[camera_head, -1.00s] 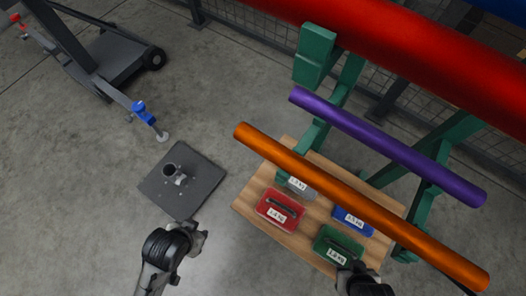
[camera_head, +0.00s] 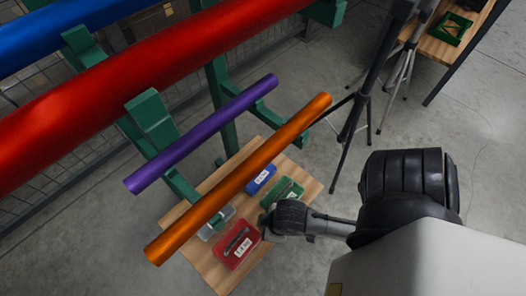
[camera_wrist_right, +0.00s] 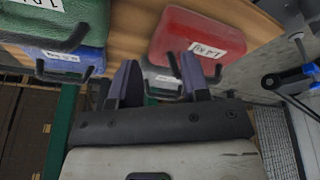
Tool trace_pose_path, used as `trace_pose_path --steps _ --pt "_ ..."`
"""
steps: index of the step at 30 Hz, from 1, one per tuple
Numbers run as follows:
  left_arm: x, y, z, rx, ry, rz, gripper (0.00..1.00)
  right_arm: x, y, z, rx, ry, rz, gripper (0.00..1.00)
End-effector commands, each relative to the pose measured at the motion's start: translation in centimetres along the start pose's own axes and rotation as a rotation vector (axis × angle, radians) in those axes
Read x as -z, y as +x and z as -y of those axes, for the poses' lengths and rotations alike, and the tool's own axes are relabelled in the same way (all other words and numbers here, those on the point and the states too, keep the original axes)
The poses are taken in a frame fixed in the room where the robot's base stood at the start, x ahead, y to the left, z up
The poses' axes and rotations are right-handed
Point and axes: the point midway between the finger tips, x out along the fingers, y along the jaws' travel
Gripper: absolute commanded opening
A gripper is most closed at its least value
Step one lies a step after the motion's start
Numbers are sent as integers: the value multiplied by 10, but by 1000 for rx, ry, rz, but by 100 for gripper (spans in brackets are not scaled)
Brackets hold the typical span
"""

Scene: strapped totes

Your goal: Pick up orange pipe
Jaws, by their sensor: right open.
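The orange pipe (camera_head: 240,178) rests slantwise in the head view on the lower front of the green rack, above the wooden table. My right arm comes in from the right, with its dark wrist (camera_head: 290,218) beside the pipe and over the boxes. In the right wrist view my right gripper (camera_wrist_right: 160,78) is open, its two dark fingers apart with no pipe between them. The pipe does not show in that view. My left gripper is out of view.
A purple pipe (camera_head: 203,134) and a large red pipe (camera_head: 100,100) lie behind, with a blue pipe (camera_head: 40,35) farther left. Red (camera_head: 236,246), blue (camera_head: 260,179) and green (camera_head: 284,191) boxes stand on the wooden table (camera_head: 200,262). A tripod (camera_head: 358,120) stands right.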

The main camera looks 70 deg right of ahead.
Motion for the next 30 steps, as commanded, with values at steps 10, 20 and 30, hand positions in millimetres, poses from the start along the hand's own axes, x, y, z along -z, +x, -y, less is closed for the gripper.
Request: trace_pose_path --steps 10,20,30 --pt "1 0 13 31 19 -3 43 7 -1 11 28 18 -15 43" --pt "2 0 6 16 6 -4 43 6 -1 5 12 5 -13 68" --pt "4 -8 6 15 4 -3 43 10 -9 6 18 -26 -22 72"
